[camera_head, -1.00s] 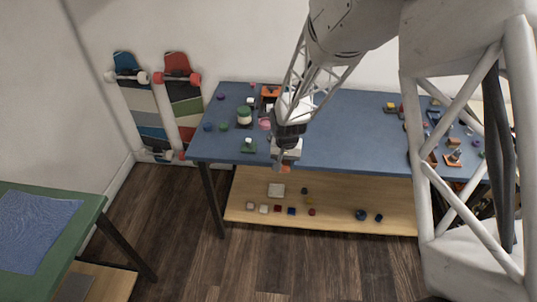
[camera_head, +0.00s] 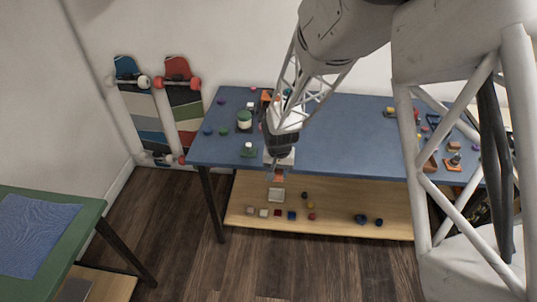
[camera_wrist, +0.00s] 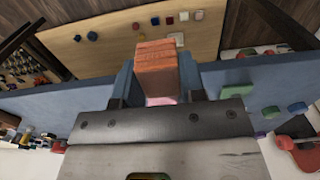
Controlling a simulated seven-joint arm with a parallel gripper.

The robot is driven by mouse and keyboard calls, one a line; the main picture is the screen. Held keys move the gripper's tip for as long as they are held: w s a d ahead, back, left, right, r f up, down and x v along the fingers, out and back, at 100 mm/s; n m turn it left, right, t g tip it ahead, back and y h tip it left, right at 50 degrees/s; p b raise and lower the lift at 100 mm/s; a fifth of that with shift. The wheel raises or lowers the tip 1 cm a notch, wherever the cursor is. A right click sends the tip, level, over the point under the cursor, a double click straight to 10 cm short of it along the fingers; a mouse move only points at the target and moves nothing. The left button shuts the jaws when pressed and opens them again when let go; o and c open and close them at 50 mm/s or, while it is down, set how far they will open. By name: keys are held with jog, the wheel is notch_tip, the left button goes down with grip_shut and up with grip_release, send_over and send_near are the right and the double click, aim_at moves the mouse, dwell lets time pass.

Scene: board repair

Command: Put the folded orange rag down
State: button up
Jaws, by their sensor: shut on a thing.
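The folded orange rag (camera_wrist: 157,68) is a small block-like bundle held between the two fingers of my gripper (camera_wrist: 160,85) in the wrist view. My gripper is shut on it. In the head view, my gripper (camera_head: 277,172) hangs at the front edge of the blue table (camera_head: 350,145), in front of the wooden lower shelf (camera_head: 340,209). Only a small orange patch of the rag (camera_head: 279,178) shows there between the fingers. I cannot tell its exact height above the shelf.
A pale square pad (camera_head: 276,195) lies on the shelf below my gripper, with several small coloured blocks nearby. A green-and-white jar (camera_head: 244,120) and many small items stand on the tabletop. Two skateboards lean on the wall. A green table (camera_head: 85,225) stands at left.

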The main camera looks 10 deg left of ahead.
jog(key=w+a, duration=0.1)
jog(key=w, duration=0.3)
jog(key=w+a+f, duration=0.1)
jog(key=w+a, duration=0.1)
jog(key=w, duration=0.3)
jog(key=w+a, duration=0.1)
jog(key=w, duration=0.3)
jog(key=shift+w+a+f, duration=0.15)
jog(key=shift+w+a, duration=0.05)
jog(key=shift+a, duration=0.2)
jog(key=shift+f, duration=0.1)
jog(key=shift+f, duration=1.65)
jog(key=shift+f, duration=0.15)
jog(key=o, duration=0.6)
notch_tip(320, 180, up, 12)
jog(key=shift+r, duration=0.15)
